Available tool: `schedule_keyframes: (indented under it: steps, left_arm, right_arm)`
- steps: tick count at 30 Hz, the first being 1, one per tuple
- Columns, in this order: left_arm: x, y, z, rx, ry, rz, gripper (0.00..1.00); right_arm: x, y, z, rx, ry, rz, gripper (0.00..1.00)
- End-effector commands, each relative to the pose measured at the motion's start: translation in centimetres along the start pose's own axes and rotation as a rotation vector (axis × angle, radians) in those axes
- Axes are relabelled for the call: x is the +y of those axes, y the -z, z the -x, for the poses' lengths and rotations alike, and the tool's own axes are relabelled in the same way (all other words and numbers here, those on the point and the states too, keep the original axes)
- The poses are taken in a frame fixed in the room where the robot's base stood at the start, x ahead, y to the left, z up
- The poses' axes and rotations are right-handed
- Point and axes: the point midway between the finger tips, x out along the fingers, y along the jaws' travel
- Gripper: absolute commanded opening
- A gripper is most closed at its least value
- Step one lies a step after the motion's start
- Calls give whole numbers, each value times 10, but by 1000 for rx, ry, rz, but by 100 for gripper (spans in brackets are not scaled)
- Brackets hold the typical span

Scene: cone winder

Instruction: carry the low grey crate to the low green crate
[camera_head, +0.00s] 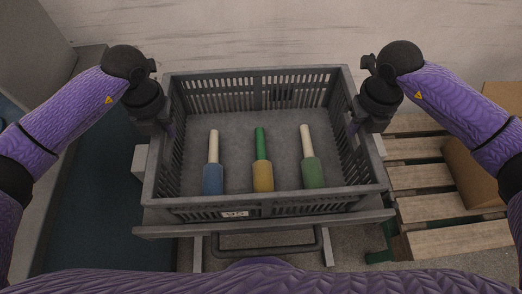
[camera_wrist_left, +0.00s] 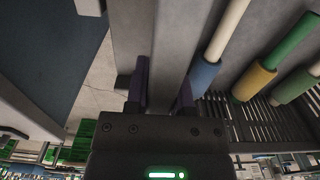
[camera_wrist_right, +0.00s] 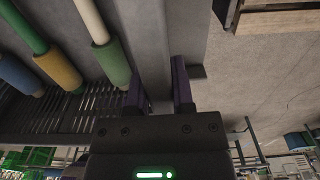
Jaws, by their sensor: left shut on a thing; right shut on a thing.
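The low grey crate (camera_head: 328,203) is in front of me in the head view, with slatted walls and a small numbered label on its near side. Inside lie three yarn packages: a blue one (camera_head: 213,178) and a green one (camera_head: 313,172) on cream tubes, and a yellow one (camera_head: 263,176) on a green tube. My left gripper (camera_head: 168,130) is shut on the crate's left wall, and the wall shows between its fingers (camera_wrist_left: 161,95). My right gripper (camera_head: 353,128) is shut on the right wall, also between the fingers (camera_wrist_right: 157,90). I cannot identify the low green crate.
A wooden slatted pallet (camera_head: 430,208) with a brown carton (camera_head: 470,172) stands at the right. A grey ledge (camera_head: 260,228) and a dark handle bar (camera_head: 262,248) show below the crate's near side. Green containers (camera_wrist_left: 82,140) appear far off in the left wrist view.

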Motion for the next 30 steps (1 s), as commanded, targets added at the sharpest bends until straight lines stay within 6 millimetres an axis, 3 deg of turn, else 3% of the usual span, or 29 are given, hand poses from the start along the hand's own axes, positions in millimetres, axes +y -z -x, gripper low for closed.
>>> schedule_keyframes:
  steps: [19,30]
  left_arm:
    - [0,-1,4,-4,1,0,0]
    - [0,-1,57,-23,2,0,0]
  right_arm:
    - [0,0,4,-3,0,0,0]
    - [0,-1,57,-22,1,0,0]
